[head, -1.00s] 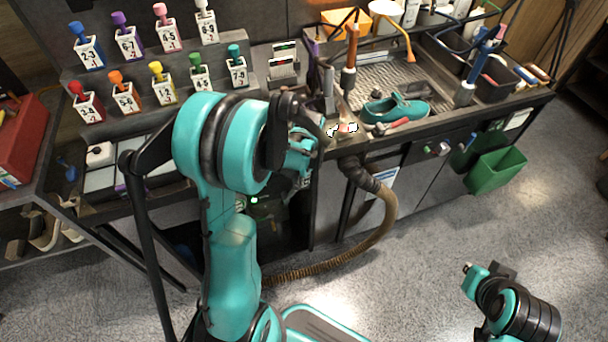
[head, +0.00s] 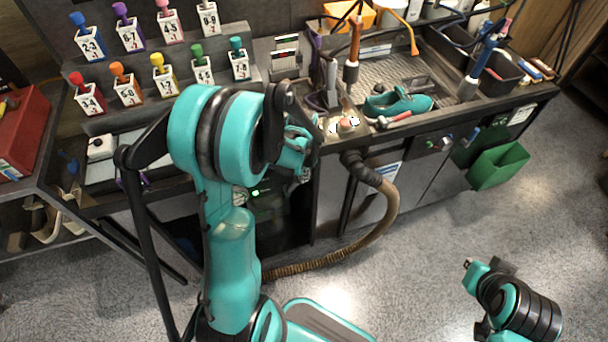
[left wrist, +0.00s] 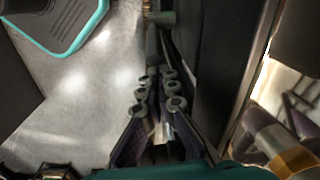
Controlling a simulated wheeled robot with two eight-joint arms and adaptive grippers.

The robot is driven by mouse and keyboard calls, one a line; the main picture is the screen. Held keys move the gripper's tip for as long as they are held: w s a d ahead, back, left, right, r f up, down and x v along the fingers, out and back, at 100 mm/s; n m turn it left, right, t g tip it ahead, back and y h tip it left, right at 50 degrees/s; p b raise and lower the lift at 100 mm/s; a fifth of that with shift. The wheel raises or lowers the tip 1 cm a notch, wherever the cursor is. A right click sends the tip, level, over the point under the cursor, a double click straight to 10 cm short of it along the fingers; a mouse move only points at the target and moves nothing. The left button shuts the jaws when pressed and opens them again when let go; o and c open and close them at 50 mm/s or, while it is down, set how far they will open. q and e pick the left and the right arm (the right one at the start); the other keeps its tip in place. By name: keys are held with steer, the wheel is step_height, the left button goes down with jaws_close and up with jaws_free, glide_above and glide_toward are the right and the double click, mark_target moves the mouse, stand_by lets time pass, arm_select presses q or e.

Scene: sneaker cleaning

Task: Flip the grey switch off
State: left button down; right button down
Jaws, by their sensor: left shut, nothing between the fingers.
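My left arm rises from the bottom in the head view, and my left gripper (head: 300,165) hangs at the counter's front edge, partly hidden by its own wrist. In the left wrist view, the left gripper's dark fingers (left wrist: 156,60) are together and empty, beside a dark upright panel. I cannot pick out the grey switch with certainty. A dark box (head: 268,205) with a small green light stands under the counter, partly behind my left arm. A red button on a pale base (head: 347,124) sits on the counter top.
A teal shoe (head: 398,104) lies by the sink. A brown ribbed hose (head: 388,215) curves from the counter to the floor. A green bin (head: 497,165) hangs at the right. Numbered holders with coloured handles stand at the back left.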

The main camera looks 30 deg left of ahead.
arm_select(q)
steer(key=shift+s+a, duration=0.1)
steer(key=shift+s+a+r+t+h, duration=0.35)
steer(key=shift+s+a+t+h, duration=0.15)
steer(key=shift+t+h, duration=0.2)
steer(key=s+t+h, duration=0.1)
steer(key=s+a+t+h+b, duration=0.1)
steer(key=shift+a+r+t, duration=0.3)
steer(key=shift+r+t, duration=0.05)
steer(key=shift+t, duration=0.05)
steer(key=shift+s+a+r+b, duration=0.1)
steer(key=shift+s+a+b, duration=0.35)
steer(key=shift+s+a, duration=0.45)
steer(key=shift+s, duration=0.4)
